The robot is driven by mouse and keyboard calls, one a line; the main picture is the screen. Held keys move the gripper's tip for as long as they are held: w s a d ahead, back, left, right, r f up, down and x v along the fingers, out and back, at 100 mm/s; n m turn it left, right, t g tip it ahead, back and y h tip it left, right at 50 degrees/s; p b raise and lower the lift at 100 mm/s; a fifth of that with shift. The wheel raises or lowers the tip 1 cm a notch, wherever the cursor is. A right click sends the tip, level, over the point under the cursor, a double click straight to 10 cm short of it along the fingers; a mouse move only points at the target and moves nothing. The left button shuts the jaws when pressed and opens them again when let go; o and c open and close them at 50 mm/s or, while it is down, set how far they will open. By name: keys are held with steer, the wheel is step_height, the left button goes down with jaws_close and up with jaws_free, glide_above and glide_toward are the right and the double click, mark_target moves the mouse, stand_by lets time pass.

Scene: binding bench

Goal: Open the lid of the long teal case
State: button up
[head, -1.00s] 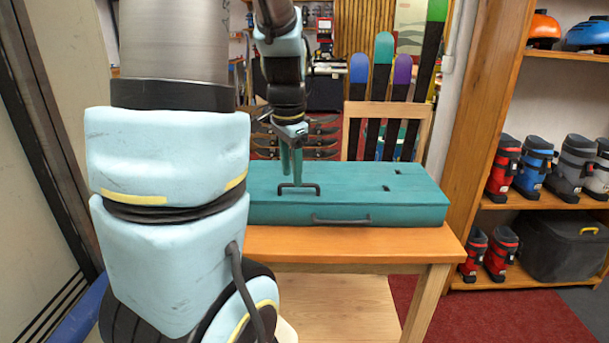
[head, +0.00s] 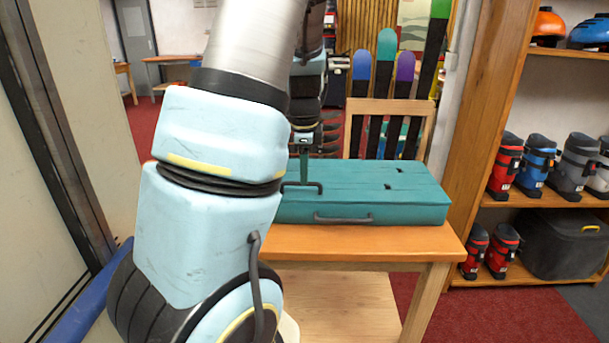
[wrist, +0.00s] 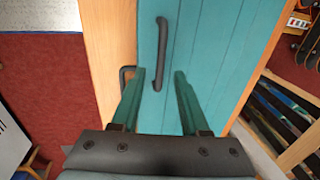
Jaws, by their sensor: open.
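The long teal case (head: 411,200) lies flat on a wooden table, its lid (head: 355,173) shut. A dark bar handle (head: 317,186) stands on the lid's top. Another dark handle (head: 343,219) is on the front side. My gripper (head: 304,172) hangs pointing down over the lid at the top handle, partly behind my arm. In the wrist view my gripper (wrist: 160,74) is open, with teal fingers either side of the near end of the top handle (wrist: 162,45). Nothing shows it gripped, and contact cannot be told. The front handle (wrist: 127,76) shows beside the left finger. The case's left end is hidden.
The wooden table (head: 400,240) has a bare front strip. A shelf (head: 550,198) with boots is at the right. Red carpet (head: 520,310) is clear at the front right.

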steer(key=shift+w+f, duration=0.2)
steer(key=shift+f, duration=0.8)
jaws_close()
stand_by(0.8)
